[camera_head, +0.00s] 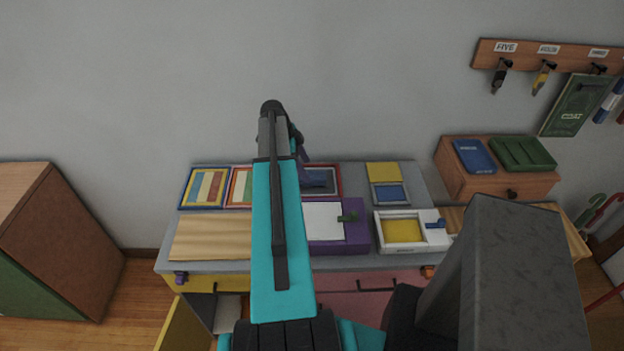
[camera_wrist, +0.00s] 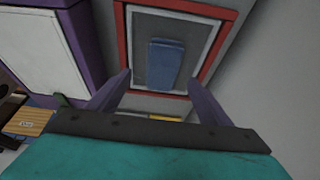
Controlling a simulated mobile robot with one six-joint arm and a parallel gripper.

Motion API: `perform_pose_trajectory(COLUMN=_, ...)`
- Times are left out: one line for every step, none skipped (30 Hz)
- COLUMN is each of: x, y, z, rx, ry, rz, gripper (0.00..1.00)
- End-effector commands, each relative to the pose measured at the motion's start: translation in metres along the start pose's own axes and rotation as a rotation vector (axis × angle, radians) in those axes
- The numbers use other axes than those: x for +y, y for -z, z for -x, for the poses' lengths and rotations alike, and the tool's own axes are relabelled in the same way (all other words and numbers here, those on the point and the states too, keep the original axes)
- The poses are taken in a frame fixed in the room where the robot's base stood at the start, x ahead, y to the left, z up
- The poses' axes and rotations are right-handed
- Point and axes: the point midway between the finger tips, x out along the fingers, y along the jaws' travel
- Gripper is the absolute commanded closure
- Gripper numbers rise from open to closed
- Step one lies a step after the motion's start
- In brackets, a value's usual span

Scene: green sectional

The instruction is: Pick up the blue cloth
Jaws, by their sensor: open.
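The blue cloth (camera_wrist: 166,62) lies folded flat on the grey inside of a red-framed tray (camera_wrist: 230,14) in the wrist view. It also shows in the head view (camera_head: 320,181), partly hidden behind my arm. My gripper (camera_wrist: 160,78) is open and empty, with its purple fingers apart on either side of the cloth's near end in the wrist view. I cannot tell how far above the cloth the fingertips are. In the head view my gripper (camera_head: 302,149) is at the tray's left side, mostly hidden by my arm.
The tray stands at the back of a grey worktop (camera_head: 350,176). A purple box with a white lid (camera_head: 322,222) is in front of it. A white box with a yellow inside (camera_head: 403,231) is to the right. Striped trays (camera_head: 205,187) are to the left. A grey wall rises behind.

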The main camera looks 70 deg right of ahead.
Motion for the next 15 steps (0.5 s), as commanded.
perform_pose_trajectory(x=0.000, y=0.000, z=0.000, rx=0.000, ry=0.000, rz=0.000, gripper=0.27)
perform_pose_trajectory(x=0.000, y=0.000, z=-0.001, rx=0.000, ry=-0.001, rz=0.000, gripper=0.27)
perform_pose_trajectory(x=0.000, y=0.001, z=-0.001, rx=0.000, ry=-0.001, rz=0.000, gripper=0.27)
perform_pose_trajectory(x=-0.001, y=0.001, z=-0.002, rx=0.000, ry=-0.001, rz=0.000, gripper=0.27)
perform_pose_trajectory(x=-0.001, y=0.001, z=-0.003, rx=0.000, ry=-0.002, rz=0.000, gripper=0.27)
perform_pose_trajectory(x=-0.001, y=0.001, z=-0.005, rx=0.000, ry=-0.002, rz=0.000, gripper=0.27)
perform_pose_trajectory(x=-0.001, y=0.001, z=-0.006, rx=0.000, ry=-0.003, rz=0.000, gripper=0.27)
perform_pose_trajectory(x=-0.001, y=0.001, z=-0.008, rx=0.000, ry=-0.003, rz=0.000, gripper=0.27)
perform_pose_trajectory(x=-0.002, y=0.001, z=-0.011, rx=0.000, ry=-0.002, rz=0.000, gripper=0.27)
perform_pose_trajectory(x=-0.003, y=0.001, z=-0.013, rx=0.000, ry=-0.002, rz=0.000, gripper=0.27)
perform_pose_trajectory(x=-0.003, y=0.001, z=-0.015, rx=0.000, ry=-0.002, rz=-0.001, gripper=0.27)
perform_pose_trajectory(x=-0.004, y=0.001, z=-0.018, rx=0.000, ry=-0.003, rz=0.000, gripper=0.27)
perform_pose_trajectory(x=-0.004, y=0.001, z=-0.021, rx=0.000, ry=-0.003, rz=0.000, gripper=0.27)
perform_pose_trajectory(x=-0.004, y=0.001, z=-0.024, rx=0.000, ry=-0.003, rz=0.000, gripper=0.27)
perform_pose_trajectory(x=-0.005, y=0.001, z=-0.027, rx=0.000, ry=-0.002, rz=0.000, gripper=0.27)
